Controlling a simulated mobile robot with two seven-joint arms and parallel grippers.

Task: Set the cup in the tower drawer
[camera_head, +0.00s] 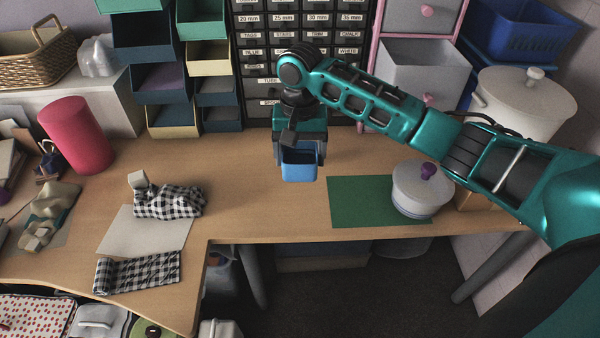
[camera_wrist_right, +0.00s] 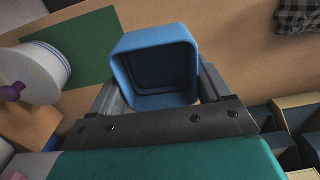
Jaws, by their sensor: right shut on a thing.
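A blue square cup (camera_head: 299,166) is held above the wooden table by my right gripper (camera_head: 299,148), which is shut on it. In the right wrist view the cup (camera_wrist_right: 153,62) sits between the two fingers of the gripper (camera_wrist_right: 162,88), its open mouth facing the camera. A pale grey tower with a pink frame stands at the back right. Its middle drawer (camera_head: 420,60) looks pulled out, with its inside showing. Its pink knob and lower front are partly hidden by my right arm. The cup is left of the tower and apart from it. My left gripper is not in view.
A green mat (camera_head: 355,203) with a white lidded pot (camera_head: 420,190) lies right of the cup. Black labelled drawers (camera_head: 300,45) and stacked bins (camera_head: 165,85) stand behind. Checkered cloth (camera_head: 168,202) and a red cylinder (camera_head: 76,135) are at left. The table between is clear.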

